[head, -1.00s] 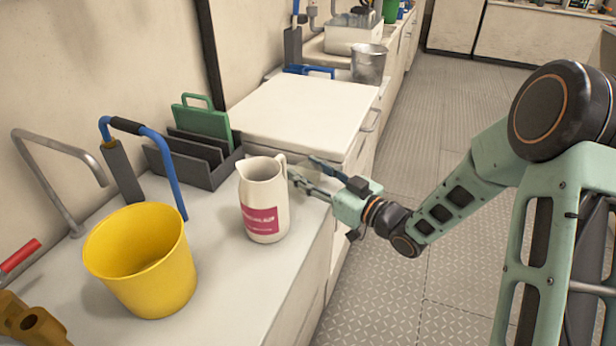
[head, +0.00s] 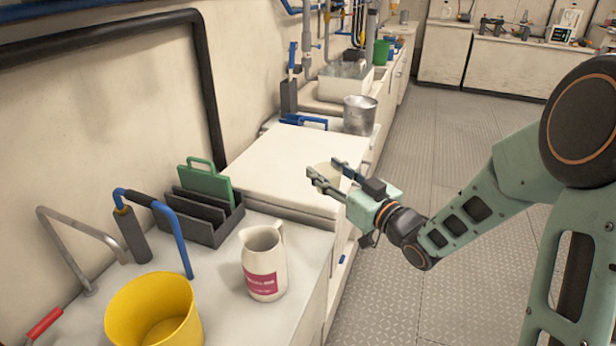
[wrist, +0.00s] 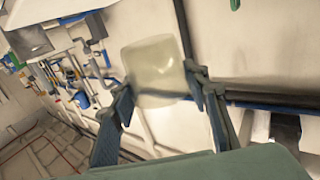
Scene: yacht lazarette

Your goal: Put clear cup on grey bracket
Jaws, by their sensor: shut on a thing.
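My gripper (head: 325,177) is shut on a pale, translucent cup (wrist: 155,72), held between its two fingers. In the head view the cup (head: 328,174) is small and faint against the white worktop, partly hidden by the fingers. In the wrist view it is tilted and looks empty. The gripper is over the right edge of the white raised worktop, beyond the jug. I cannot tell for certain which thing is the grey bracket. A dark grey slotted rack (head: 207,228) with a green board and a bent grey tube (head: 75,228) stand on the left counter.
A cream jug (head: 264,265) and a yellow bucket (head: 150,312) stand on the near counter. A blue-handled tool (head: 130,235) stands by the rack. A metal pot (head: 360,115) stands farther back. The white raised worktop (head: 285,160) is mostly clear.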

